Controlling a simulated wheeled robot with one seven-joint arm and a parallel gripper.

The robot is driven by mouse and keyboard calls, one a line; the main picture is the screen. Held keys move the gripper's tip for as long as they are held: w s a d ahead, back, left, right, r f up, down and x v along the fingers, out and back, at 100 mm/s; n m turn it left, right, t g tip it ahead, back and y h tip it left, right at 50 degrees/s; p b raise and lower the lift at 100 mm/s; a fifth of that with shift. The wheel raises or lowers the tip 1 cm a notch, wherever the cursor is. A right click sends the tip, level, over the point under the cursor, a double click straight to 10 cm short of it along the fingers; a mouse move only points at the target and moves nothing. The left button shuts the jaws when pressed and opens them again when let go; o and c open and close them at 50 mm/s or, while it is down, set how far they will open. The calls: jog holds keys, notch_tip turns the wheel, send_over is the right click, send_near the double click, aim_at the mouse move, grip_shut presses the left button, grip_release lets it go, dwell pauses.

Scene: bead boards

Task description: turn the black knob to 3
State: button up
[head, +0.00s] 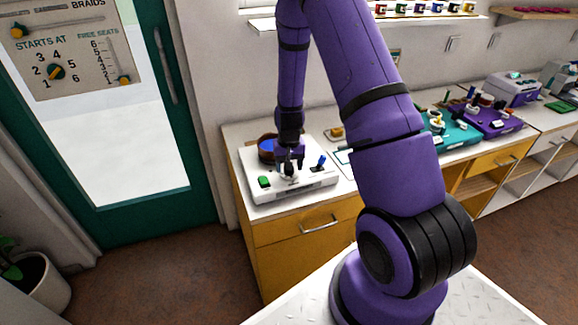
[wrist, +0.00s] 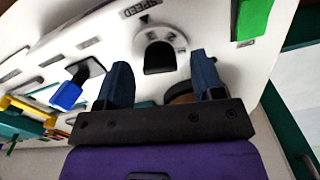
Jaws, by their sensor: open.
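The black knob (wrist: 159,58) sits on a pale round dial on the white board (head: 305,187), beside a label reading SPEED. Some dial marks show around it, but I cannot read the numbers or its setting clearly. My gripper (head: 289,163) is over the board in the head view and largely hides the knob there. In the wrist view my gripper (wrist: 161,70) is open, one blue finger on each side of the knob in the picture. A gap shows between each finger and the knob; I cannot tell how far down the fingers reach.
A green block (head: 264,182) and a blue lever (head: 321,162) are on the same board, either side of the knob. A brown bowl with blue contents (head: 267,148) stands behind. Teal (head: 455,134) and purple (head: 490,120) boards lie farther right.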

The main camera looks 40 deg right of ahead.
notch_tip(320, 180, up, 10)
jog(key=shift+r, duration=0.2)
dwell(0.7)
jog(key=s+a+r+n+t, duration=0.1)
jog(key=s+a+r, duration=0.2)
jog(key=r, duration=0.4)
jog(key=s+a+r+n+t, duration=0.1)
jog(key=s+a+r, duration=0.1)
jog(key=r, duration=0.5)
jog(key=s+a+r+n+t, duration=0.1)
jog(key=s+a+r, duration=0.2)
jog(key=r, duration=0.4)
jog(key=s+a+r+n+t, duration=0.1)
jog(key=s+a+r, duration=0.1)
jog(key=s+r, duration=0.3)
jog(key=s+a+r+n+t, duration=0.1)
jog(key=s+a+r, duration=0.2)
jog(key=s, duration=1)
jog(key=v, duration=0.2)
jog(key=shift+r, duration=0.45)
